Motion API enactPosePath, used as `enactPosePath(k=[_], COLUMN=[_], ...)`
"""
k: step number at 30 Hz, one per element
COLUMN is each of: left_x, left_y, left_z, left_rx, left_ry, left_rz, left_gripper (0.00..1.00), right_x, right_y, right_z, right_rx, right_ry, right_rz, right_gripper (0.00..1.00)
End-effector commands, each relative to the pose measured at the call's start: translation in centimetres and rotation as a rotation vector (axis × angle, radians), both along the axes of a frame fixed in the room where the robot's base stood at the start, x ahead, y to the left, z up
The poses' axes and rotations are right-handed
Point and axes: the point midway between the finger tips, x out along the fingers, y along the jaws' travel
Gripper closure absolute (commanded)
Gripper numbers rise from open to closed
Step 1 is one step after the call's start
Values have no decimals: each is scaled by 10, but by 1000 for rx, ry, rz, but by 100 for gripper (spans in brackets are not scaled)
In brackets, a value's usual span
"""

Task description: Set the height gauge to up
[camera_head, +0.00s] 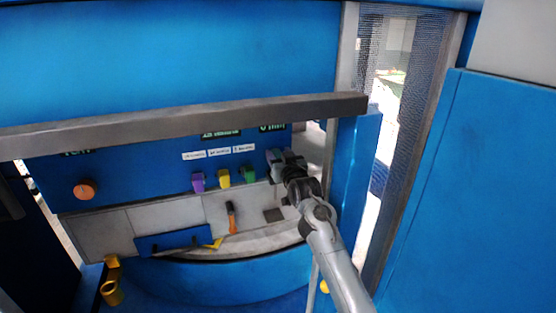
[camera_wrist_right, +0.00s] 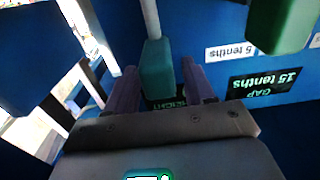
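In the right wrist view a teal block-shaped handle (camera_wrist_right: 157,68) on a thin pale rod hangs above a dark label reading HEIGHT (camera_wrist_right: 168,103); I take it as the height gauge's handle. My right gripper (camera_wrist_right: 161,76) has its two dark fingers apart, one on each side of the handle, with a visible gap on the right side. In the head view my right gripper (camera_head: 281,158) is at the right end of the blue panel and largely covers the gauge. My left gripper is not in view.
Purple (camera_head: 197,180), yellow (camera_head: 223,178) and green (camera_head: 249,175) handles sit left of my gripper on the panel. An orange knob (camera_head: 85,189) is at far left. A grey beam (camera_head: 180,118) crosses above. An orange-handled tool (camera_head: 231,217) lies below on the grey surface.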

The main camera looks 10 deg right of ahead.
Motion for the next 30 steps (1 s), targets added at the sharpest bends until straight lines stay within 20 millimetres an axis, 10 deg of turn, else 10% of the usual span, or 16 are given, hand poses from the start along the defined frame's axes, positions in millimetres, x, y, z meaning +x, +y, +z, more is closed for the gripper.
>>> enactPosePath(k=[14,30], left_x=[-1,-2], left_y=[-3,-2], left_z=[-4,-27], left_rx=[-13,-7], left_ry=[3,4], left_rz=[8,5], left_gripper=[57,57], right_x=[-4,-56], right_y=[-1,-5], right_z=[-7,-8], right_rx=[-1,-1], right_ry=[9,6], right_rz=[-1,-1], right_gripper=[45,45])
